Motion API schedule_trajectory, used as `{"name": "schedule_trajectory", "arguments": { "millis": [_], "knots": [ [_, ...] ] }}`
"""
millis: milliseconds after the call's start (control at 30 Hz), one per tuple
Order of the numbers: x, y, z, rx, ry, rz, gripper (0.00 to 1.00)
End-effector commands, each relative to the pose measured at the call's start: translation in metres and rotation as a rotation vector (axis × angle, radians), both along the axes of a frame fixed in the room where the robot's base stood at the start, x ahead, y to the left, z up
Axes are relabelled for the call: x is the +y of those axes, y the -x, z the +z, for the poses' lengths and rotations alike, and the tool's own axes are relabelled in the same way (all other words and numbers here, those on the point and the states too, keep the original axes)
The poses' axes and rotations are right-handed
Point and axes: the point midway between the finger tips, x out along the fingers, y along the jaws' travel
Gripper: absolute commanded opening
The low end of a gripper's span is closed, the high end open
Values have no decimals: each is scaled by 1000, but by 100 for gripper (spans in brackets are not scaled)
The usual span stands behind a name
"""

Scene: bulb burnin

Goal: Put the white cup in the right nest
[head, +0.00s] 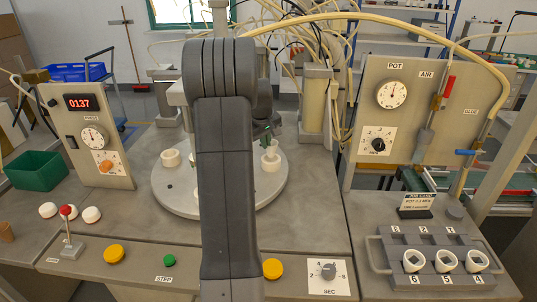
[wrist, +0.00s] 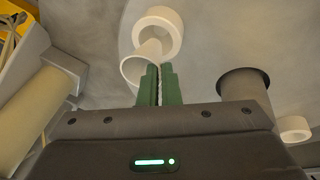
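The white cup (head: 270,148) is at the right-hand white ring-shaped nest (head: 271,163) on the round grey plate. In the wrist view the cup (wrist: 143,68) has its open mouth toward the camera and its far end at the nest ring (wrist: 163,30). I cannot tell whether it is fully seated. My gripper (head: 265,137) has green fingers at the cup's rim. In the wrist view the fingers (wrist: 159,84) are nearly together, with a thin pale strip, apparently the cup's wall, between them. Another white nest (head: 171,158) sits on the plate's left side.
My arm hides the plate's middle. A grey rack (head: 428,280) with several white pieces stands at right, near the job card (head: 416,203). A red-topped lever (head: 67,225), white caps (head: 91,214) and a green bin (head: 36,171) are at left. A cylinder (head: 316,105) rises behind the nest.

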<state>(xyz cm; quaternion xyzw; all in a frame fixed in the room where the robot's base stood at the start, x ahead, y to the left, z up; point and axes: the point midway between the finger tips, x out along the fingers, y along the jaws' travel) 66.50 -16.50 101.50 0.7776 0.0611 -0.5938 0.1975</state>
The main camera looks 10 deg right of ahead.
Motion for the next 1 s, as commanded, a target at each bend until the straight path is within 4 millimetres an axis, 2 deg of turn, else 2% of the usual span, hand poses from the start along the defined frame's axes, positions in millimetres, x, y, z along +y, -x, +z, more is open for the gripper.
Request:
{"name": "schedule_trajectory", "arguments": {
  "millis": [167,367,733,800,867,1000],
  "knots": [
    [0,0,-14,2,0,0,0],
    [0,1,-41,3,-1,0,0],
    [0,0,-47,0,0,0,0],
    [0,0,-45,-1,0,0,15],
    [0,0,-45,-1,0,0,26],
    [0,0,-45,0,0,0,26]
  ]
}}
